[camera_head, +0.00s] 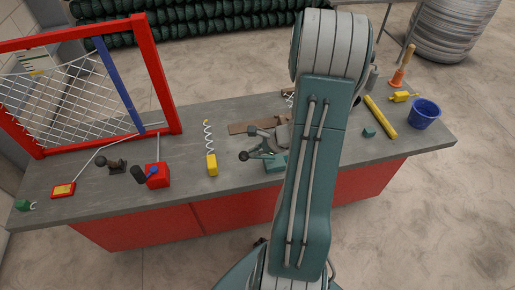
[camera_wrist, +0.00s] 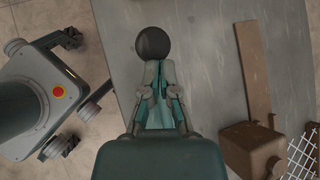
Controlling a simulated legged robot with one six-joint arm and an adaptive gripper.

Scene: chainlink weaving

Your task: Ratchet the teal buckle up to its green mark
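The teal buckle (camera_head: 275,163) stands on the grey bench near its middle, partly hidden by my arm. Its lever ends in a dark ball knob (camera_head: 243,156), which points left. In the wrist view the dark knob (camera_wrist: 152,43) lies just beyond my fingertips. My gripper (camera_wrist: 157,72) has its two grey fingers close together, one on each side of a narrow teal part below the knob. I cannot tell whether the fingers touch it. In the head view my arm hides most of the gripper. I cannot make out a green mark.
A brown bar (camera_wrist: 257,70) and a brown block (camera_wrist: 248,146) lie right of my gripper in the wrist view. On the bench stand a yellow block with a spring (camera_head: 211,164), a red box (camera_head: 157,176), a red mesh frame (camera_head: 160,88) and a blue bucket (camera_head: 424,114).

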